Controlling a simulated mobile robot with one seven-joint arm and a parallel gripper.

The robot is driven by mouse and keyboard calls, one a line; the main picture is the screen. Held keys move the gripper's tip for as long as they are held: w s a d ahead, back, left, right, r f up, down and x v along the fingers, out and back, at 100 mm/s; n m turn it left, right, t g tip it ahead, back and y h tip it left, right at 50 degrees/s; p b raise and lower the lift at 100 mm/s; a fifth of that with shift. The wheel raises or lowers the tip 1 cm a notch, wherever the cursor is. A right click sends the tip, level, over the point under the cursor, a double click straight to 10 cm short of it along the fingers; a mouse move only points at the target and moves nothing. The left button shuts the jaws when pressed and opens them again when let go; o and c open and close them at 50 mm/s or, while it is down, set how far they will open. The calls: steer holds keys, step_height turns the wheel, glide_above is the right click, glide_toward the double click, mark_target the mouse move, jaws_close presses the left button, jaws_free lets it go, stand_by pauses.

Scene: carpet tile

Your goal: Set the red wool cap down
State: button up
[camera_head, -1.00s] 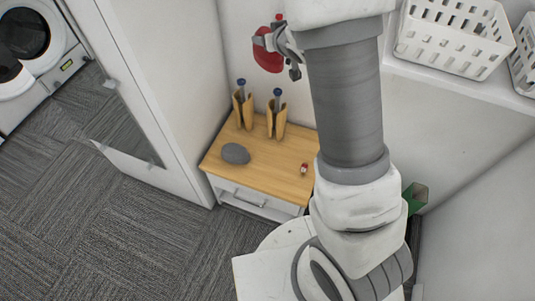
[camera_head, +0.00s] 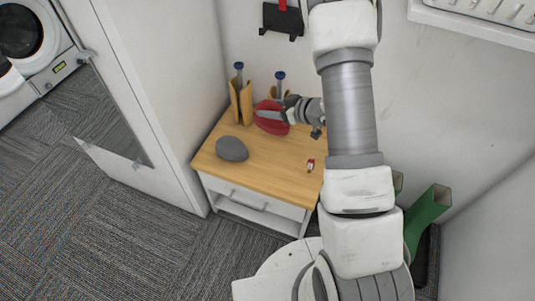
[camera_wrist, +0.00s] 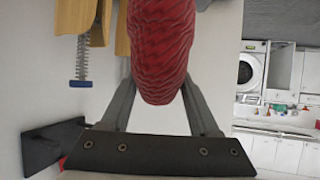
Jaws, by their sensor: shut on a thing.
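The red wool cap (camera_head: 268,119) is held in my gripper (camera_head: 284,115), over the back part of the wooden-topped cabinet (camera_head: 255,175). I cannot tell how high it is above the top. In the wrist view the ribbed red cap (camera_wrist: 160,50) sits between the two grey fingers of my gripper (camera_wrist: 160,98). The cap hides part of the right-hand wooden holder in the head view.
A grey rounded thing (camera_head: 232,149) lies at the cabinet top's left. A small red and white item (camera_head: 311,165) lies at its right. Wooden holders (camera_head: 241,104) with blue-topped tools stand at the back. A black wall rack (camera_head: 282,20) is above. The front middle is clear.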

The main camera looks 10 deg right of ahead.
steer(key=n+g+y+b, duration=0.1)
steer(key=n+b, duration=0.1)
steer(key=b, duration=0.3)
glide_above(271, 168)
step_height(271, 168, down, 9)
step_height(271, 168, down, 10)
steer(key=b, duration=0.4)
steer(key=shift+a, duration=0.1)
steer(key=o, duration=1.4)
steer(key=shift+r, duration=0.1)
